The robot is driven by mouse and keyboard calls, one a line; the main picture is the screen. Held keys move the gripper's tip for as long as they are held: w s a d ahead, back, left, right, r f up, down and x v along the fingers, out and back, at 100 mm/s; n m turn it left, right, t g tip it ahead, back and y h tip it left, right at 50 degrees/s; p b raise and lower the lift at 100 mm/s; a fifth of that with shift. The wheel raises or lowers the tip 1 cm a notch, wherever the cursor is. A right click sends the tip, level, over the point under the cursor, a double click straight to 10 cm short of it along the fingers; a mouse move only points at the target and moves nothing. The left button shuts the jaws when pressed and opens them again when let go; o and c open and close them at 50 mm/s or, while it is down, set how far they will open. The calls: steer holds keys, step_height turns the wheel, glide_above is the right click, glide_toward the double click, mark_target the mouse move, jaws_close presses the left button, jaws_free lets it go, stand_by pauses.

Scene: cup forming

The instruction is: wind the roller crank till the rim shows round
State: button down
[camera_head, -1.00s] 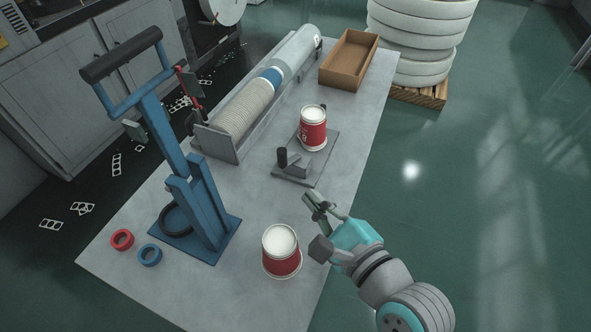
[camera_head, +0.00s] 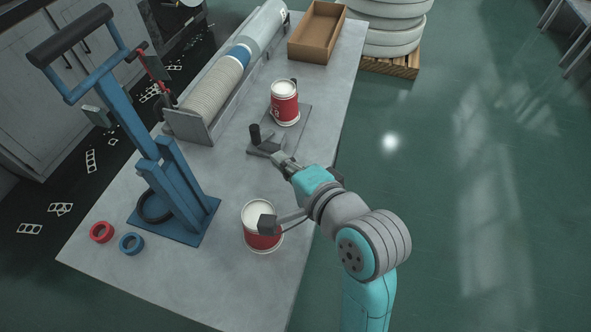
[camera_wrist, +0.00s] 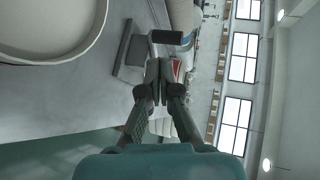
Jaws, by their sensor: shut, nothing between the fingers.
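The roller crank has an upright black handle (camera_head: 255,134) and a grey arm, on a grey base plate (camera_head: 299,121) on the table. A red-and-white cup (camera_head: 285,110) stands upright on that plate, behind the crank. My gripper (camera_head: 278,158) is shut and empty, close to the crank on its near right side; I cannot tell if it touches. In the wrist view the shut fingers (camera_wrist: 158,82) point toward the black handle (camera_wrist: 166,37), which lies beyond their tips. They partly hide something red behind them. The cup's rim on the roller is too small to judge.
A second red-and-white cup (camera_head: 257,212) stands near the table's front, partly behind my wrist. A blue lever press (camera_head: 170,160), a red ring (camera_head: 102,232) and a blue ring (camera_head: 132,243) are at left. A cup-stack trough (camera_head: 190,125) and brown box (camera_head: 318,35) are behind.

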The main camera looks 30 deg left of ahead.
mark_target(258, 137)
steer(key=x, duration=0.3)
steer(key=r+x, duration=0.1)
steer(key=x, duration=0.2)
steer(key=shift+w+a, duration=0.2)
steer(key=shift+a, duration=0.2)
